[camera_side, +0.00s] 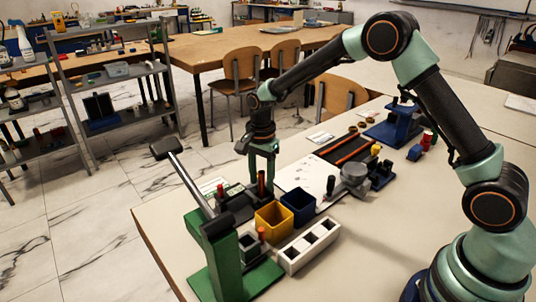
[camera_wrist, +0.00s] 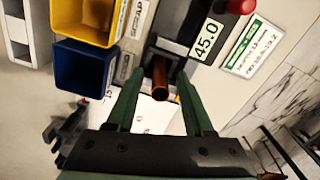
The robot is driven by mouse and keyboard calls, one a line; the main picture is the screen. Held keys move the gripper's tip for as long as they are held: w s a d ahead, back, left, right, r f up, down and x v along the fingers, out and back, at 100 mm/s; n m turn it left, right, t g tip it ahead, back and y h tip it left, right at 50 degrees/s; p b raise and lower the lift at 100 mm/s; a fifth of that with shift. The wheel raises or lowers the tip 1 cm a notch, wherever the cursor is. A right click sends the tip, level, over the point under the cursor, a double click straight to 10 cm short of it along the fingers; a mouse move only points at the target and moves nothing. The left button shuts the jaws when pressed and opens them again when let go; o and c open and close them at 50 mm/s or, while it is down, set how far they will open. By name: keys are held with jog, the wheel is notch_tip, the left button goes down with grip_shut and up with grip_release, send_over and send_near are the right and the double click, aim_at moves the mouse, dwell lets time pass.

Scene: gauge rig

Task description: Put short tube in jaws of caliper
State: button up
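A brown copper-coloured tube (camera_side: 262,184) stands upright at a dark device (camera_side: 236,207). In the wrist view the tube (camera_wrist: 160,80) shows between my two green fingers. My gripper (camera_side: 262,177) points down, and it also shows in the wrist view (camera_wrist: 159,78). The fingers are apart, with a gap on each side of the tube. The dark device (camera_wrist: 178,28) carries a 45.0 readout and looks like the caliper. The tube's lower end is hidden, so I cannot tell whether it sits in the jaws.
A yellow scrap bin (camera_side: 274,222) and a blue bin (camera_side: 298,208) stand close to the device. A white block with square holes (camera_side: 308,246) lies in front. A green lever press (camera_side: 222,258) stands at the left front. A grey round gauge stand (camera_side: 354,178) is to the right.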

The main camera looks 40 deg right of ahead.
notch_tip(320, 180, up, 12)
jog(key=shift+f, duration=0.25)
jog(key=s+d+r+n+t, duration=0.3)
jog(key=s+r+n, duration=0.4)
jog(key=s+r, duration=0.25)
jog(key=s+d+f+n+t, duration=0.1)
jog(key=s+d+n+t, duration=0.1)
jog(key=s+n, duration=0.6)
jog(key=shift+s+f+t, duration=0.3)
jog(key=shift+s+f, duration=0.1)
jog(key=shift+s, duration=0.85)
